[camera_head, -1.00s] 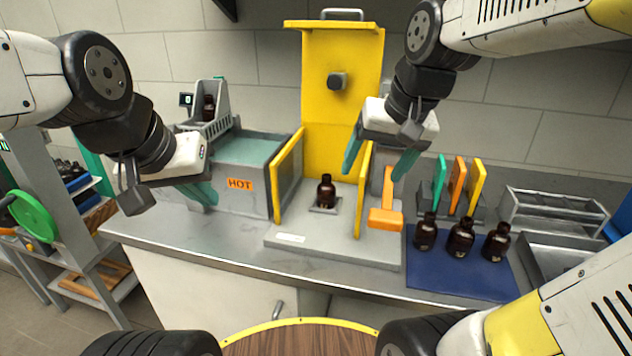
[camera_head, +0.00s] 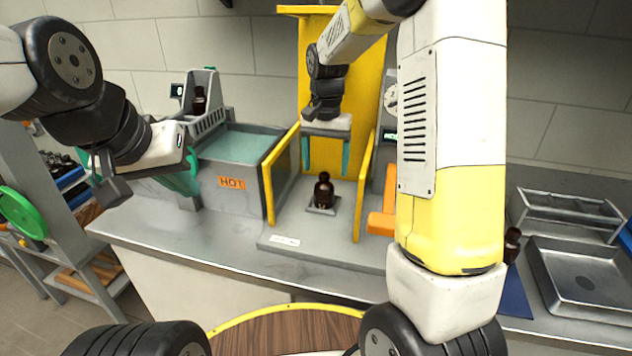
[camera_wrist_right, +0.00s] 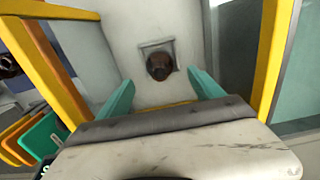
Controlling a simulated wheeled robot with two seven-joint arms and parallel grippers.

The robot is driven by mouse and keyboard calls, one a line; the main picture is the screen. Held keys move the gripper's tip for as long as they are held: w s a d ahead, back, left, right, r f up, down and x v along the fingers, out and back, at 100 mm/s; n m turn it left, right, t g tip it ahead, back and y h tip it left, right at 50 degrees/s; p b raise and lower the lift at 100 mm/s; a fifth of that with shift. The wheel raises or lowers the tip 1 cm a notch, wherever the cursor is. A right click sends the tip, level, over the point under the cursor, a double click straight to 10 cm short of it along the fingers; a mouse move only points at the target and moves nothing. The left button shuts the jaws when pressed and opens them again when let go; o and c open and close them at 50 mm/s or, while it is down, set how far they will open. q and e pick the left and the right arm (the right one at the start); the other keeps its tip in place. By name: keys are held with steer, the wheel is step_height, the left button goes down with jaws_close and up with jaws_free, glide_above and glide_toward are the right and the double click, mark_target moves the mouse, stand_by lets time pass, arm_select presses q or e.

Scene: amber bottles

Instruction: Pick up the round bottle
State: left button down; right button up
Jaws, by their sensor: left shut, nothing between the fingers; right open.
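A round amber bottle (camera_head: 324,189) stands upright on a small square plate (camera_head: 322,208) inside the yellow-walled press-like station. In the right wrist view the bottle (camera_wrist_right: 159,66) shows from above, ahead of and between the teal fingertips. My right gripper (camera_head: 326,157) is open, behind and above the bottle in the head view, between the yellow side panels, and not touching it. It also shows in the right wrist view (camera_wrist_right: 160,88). My left gripper (camera_head: 190,180) is shut and empty, at the left beside the grey bath marked HOT.
Yellow side panels (camera_head: 283,172) flank the bottle closely, with a tall yellow back panel (camera_head: 345,70) behind. Another amber bottle (camera_head: 199,100) sits in a grey holder at back left. A blue mat (camera_head: 515,295) and a bottle (camera_head: 512,245) are partly hidden by my right arm.

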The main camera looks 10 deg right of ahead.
mark_target(324, 184)
steer(key=f, duration=0.6)
steer(key=shift+s+a+f, duration=0.15)
steer(key=shift+s, duration=0.1)
steer(key=shift+c, duration=0.4)
steer(key=c, duration=1.4)
